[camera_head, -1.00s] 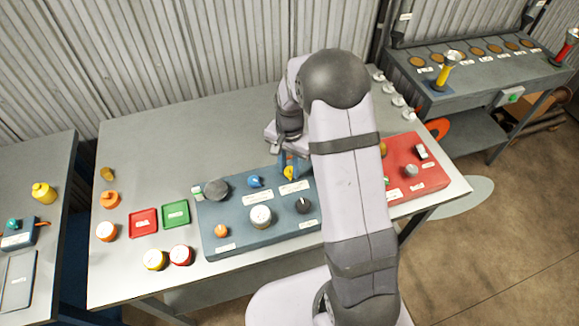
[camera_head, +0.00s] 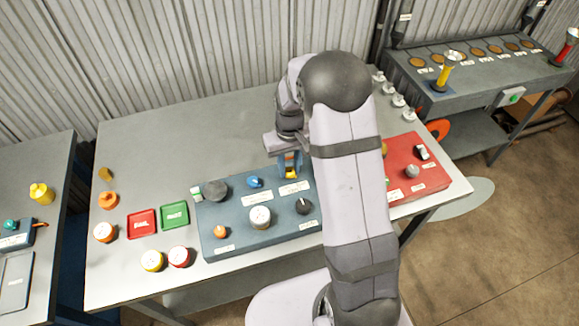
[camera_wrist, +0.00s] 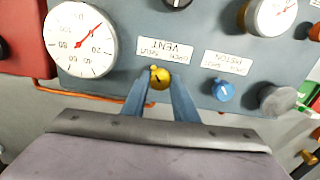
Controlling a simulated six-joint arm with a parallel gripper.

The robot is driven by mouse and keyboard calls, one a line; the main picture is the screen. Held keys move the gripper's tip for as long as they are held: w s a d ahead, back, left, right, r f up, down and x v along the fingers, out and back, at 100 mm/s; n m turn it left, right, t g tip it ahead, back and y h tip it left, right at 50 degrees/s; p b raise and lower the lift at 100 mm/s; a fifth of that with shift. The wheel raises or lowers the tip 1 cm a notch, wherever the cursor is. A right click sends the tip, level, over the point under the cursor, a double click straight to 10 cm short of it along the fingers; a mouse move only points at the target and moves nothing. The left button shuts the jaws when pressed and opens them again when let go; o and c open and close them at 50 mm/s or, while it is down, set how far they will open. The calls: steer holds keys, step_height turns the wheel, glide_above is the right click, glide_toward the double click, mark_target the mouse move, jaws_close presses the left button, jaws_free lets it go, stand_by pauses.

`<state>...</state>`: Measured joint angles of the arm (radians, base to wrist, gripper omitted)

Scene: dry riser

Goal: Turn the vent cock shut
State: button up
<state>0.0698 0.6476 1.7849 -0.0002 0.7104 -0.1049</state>
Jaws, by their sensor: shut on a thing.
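The vent cock is a small yellow knob (camera_wrist: 159,77) on the blue-grey panel (camera_wrist: 225,45), beside a white label reading VENT (camera_wrist: 165,48). In the head view the yellow knob (camera_head: 291,172) shows near the panel's back edge. My gripper (camera_wrist: 160,84) has its two blue fingers on either side of the knob and is shut on it. In the head view my gripper (camera_head: 290,163) comes down from above, and my arm hides the panel's right end.
A blue knob (camera_wrist: 223,90) stands beside the vent cock, with a grey round part (camera_wrist: 278,99) beyond it. A large white gauge (camera_wrist: 80,40) is on the other side. A red panel (camera_head: 415,175) lies right of my arm. The table's back left is clear.

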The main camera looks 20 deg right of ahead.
mark_target(289, 170)
steer(key=shift+w+r+n, duration=0.1)
steer(key=shift+n, duration=0.5)
steer(key=o, duration=1.1)
steer(key=shift+c, duration=0.2)
steer(key=shift+r+b, duration=1.2)
steer(key=shift+r, duration=2.45)
